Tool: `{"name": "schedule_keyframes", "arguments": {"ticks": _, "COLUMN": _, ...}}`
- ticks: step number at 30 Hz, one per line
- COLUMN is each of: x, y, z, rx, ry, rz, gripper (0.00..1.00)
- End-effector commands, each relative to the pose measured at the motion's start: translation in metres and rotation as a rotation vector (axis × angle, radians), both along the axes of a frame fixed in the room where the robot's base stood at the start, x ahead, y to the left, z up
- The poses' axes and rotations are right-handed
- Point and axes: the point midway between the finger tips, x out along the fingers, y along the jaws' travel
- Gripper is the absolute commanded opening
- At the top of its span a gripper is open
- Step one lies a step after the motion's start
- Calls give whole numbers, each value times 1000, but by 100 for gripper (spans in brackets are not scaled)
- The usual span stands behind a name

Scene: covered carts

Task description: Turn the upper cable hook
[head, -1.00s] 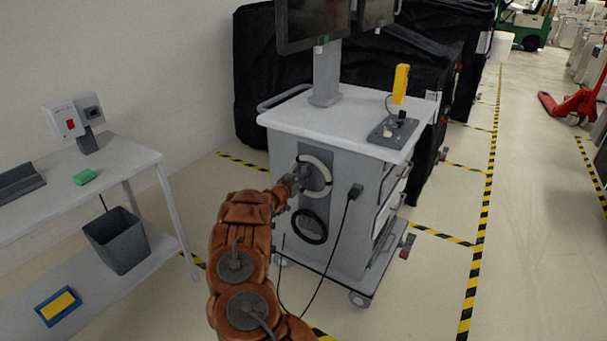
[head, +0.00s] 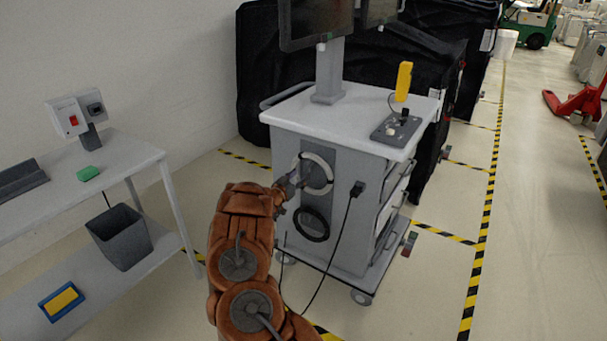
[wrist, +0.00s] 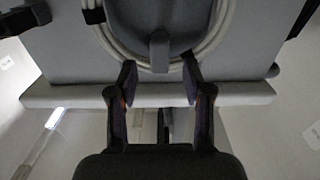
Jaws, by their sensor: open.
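The upper cable hook (wrist: 160,50) is a grey peg with its tip pointing down in the wrist view. A coil of white cable (wrist: 222,22) hangs around it, and the coil also shows as a pale ring on the cart's side in the head view (head: 331,178). My gripper (wrist: 158,74) is open and empty. Its two fingertips are apart, one on each side below the hook's tip. In the head view my gripper (head: 291,181) is at the left edge of the white coil, and it and my arm partly hide that area.
A black cable ring (head: 312,238) hangs below the white coil. A black plug with a hanging cord (head: 357,189) is to the right on the cart (head: 345,225). A side table (head: 130,155) with a bin (head: 121,238) below stands left.

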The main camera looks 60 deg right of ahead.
Motion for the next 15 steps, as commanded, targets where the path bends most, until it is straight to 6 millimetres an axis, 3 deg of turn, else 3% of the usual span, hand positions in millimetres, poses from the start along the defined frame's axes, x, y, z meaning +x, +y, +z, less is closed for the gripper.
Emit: {"name": "schedule_keyframes", "arguments": {"ticks": 15, "x": -3, "y": 66, "z": 0, "rx": 0, "ry": 0, "rz": -1, "gripper": 50}}
